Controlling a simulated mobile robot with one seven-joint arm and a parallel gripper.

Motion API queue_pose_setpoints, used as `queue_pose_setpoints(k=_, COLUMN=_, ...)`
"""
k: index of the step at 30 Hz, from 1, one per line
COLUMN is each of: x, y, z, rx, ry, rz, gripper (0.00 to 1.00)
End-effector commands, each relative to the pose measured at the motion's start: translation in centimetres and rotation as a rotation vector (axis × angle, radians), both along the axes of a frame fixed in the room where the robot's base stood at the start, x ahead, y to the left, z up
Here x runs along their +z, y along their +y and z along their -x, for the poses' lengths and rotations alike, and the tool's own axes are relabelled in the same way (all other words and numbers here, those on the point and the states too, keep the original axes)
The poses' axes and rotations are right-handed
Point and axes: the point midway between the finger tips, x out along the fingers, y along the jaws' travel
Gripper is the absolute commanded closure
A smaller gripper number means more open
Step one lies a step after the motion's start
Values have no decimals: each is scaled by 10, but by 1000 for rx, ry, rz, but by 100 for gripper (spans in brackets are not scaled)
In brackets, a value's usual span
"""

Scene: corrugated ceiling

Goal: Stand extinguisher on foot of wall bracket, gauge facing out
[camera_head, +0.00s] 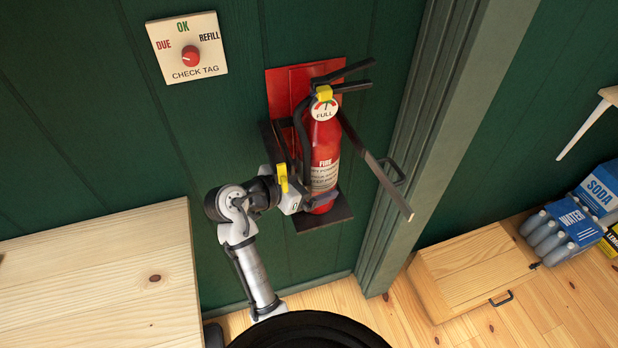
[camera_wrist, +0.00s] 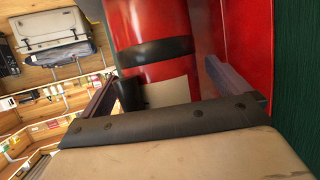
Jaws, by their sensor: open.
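The red fire extinguisher (camera_head: 323,160) stands upright at the wall bracket in the head view, its base over the dark foot plate (camera_head: 328,219); whether it touches the plate is hard to tell. Its round gauge (camera_head: 324,110), marked FULL, faces out toward the head camera. The bracket's red back plate (camera_head: 281,95) is on the wall behind. My gripper (camera_head: 303,197) is low at the extinguisher's left side. In the wrist view, my open gripper (camera_wrist: 164,70) has a finger on either side of the red cylinder (camera_wrist: 155,32); contact is unclear.
A dark bar (camera_head: 378,170) juts outward at the extinguisher's right. A check-tag dial (camera_head: 190,56) is on the wall at upper left. A wooden table (camera_head: 110,270) is at left. A door post (camera_head: 425,120), low wooden box (camera_head: 470,268) and bottle packs (camera_head: 570,230) are at right.

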Motion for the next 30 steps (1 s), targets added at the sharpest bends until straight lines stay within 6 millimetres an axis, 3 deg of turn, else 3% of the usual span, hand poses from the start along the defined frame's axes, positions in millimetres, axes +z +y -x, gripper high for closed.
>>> queue_pose_setpoints(k=5, x=10, y=11, z=8, rx=3, ry=0, rz=-1, gripper=0)
queue_pose_setpoints(k=19, x=8, y=87, z=71, rx=4, ry=1, rz=-1, gripper=0)
queue_pose_setpoints(k=30, x=7, y=102, z=84, rx=0, ry=0, rz=0, gripper=0)
